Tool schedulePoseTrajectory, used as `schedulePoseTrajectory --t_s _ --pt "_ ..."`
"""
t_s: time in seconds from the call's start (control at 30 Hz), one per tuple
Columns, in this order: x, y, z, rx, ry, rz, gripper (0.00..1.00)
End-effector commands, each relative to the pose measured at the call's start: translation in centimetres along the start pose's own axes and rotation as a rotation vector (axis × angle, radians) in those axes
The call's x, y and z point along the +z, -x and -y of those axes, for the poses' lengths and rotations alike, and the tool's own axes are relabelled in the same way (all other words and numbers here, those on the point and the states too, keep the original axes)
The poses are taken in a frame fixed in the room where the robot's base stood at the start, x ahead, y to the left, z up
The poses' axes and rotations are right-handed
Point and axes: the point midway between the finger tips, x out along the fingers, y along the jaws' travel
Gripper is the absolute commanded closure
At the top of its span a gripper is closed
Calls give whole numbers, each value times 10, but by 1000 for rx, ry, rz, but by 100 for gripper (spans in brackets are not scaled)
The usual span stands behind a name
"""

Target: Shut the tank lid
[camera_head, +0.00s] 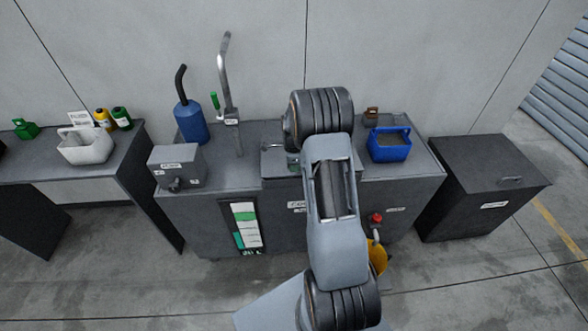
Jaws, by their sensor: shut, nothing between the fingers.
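The grey bench unit (190,210) stands against the wall, with a raised middle section (276,168) that may be the tank. A thin metal handle or rod shows on its top, but my arm covers most of this section. I cannot tell from this view whether a lid there is open or shut. A dark box (455,195) to the right has a flat, closed top with a handle (511,180). My arm reaches up from the bottom centre over the bench. My gripper is hidden behind the arm's links.
A blue open container (390,146) and a red knob (376,218) are right of my arm. A blue can (190,122), a tall metal spout (227,75) and a grey box (178,167) are on the left. A white basket (86,149) stands on the left table.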

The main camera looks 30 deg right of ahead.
Motion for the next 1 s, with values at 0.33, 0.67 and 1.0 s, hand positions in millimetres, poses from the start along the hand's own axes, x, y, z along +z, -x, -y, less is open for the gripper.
schedulePoseTrajectory --t_s 0.33,0.67,1.0 --pt "0 -19 0 1 1 0 100" --pt "0 -20 0 0 1 0 100" --pt "0 -53 -2 4 1 0 100"
